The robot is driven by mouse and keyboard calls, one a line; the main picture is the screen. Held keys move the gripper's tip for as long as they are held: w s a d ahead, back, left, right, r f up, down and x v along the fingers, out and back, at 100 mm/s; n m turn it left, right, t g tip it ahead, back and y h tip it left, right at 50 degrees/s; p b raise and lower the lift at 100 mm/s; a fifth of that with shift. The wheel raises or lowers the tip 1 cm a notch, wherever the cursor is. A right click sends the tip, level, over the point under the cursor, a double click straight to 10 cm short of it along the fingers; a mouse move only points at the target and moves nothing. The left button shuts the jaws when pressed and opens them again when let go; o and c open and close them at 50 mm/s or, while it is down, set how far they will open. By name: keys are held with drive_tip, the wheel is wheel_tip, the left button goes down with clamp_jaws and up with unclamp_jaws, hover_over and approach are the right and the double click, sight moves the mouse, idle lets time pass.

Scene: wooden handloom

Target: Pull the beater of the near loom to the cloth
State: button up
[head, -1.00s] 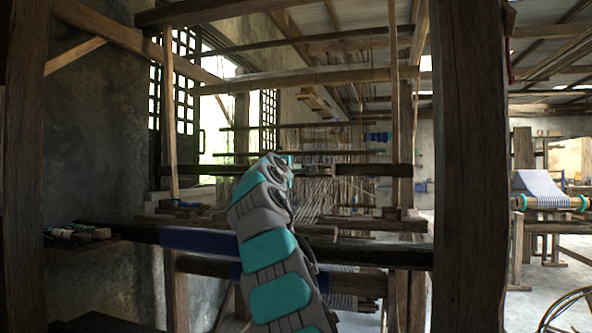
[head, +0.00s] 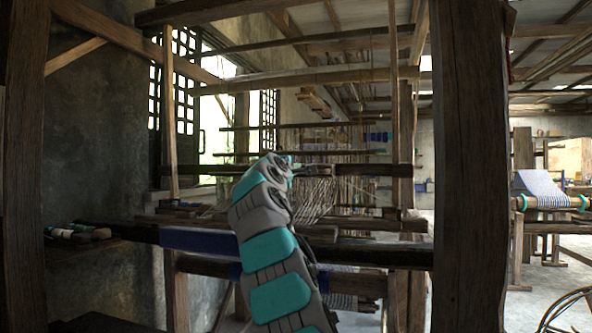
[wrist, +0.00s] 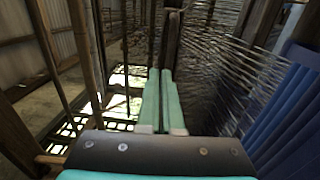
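The beater of the near loom shows in the head view as a dark horizontal bar (head: 362,170) at mid-height, with pale warp threads (head: 318,192) fanning out below it. My gripper (head: 297,168) is at this bar, small and partly hidden by my wrist. In the wrist view its two teal fingers (wrist: 160,98) lie side by side with only a thin dark gap. Their tips meet a dark bar (wrist: 172,40) running away from them. I cannot tell whether the bar is between the tips or behind them. Blue cloth (wrist: 292,110) is at the right, apart from the fingers.
A thick dark post (head: 470,170) of the loom stands at the right, another (head: 24,170) at the left. The blue-wrapped front beam (head: 200,241) crosses behind my arm. Shuttles (head: 78,232) lie on a ledge at the left. A second loom (head: 540,200) stands far right, beyond open floor.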

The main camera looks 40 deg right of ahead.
drive_tip(key=o, duration=0.4)
drive_tip(key=b+v, duration=0.2)
drive_tip(key=v, duration=0.5)
drive_tip(key=shift+s+a, duration=0.2)
drive_tip(key=shift+a, duration=0.1)
idle(0.3)
idle(0.4)
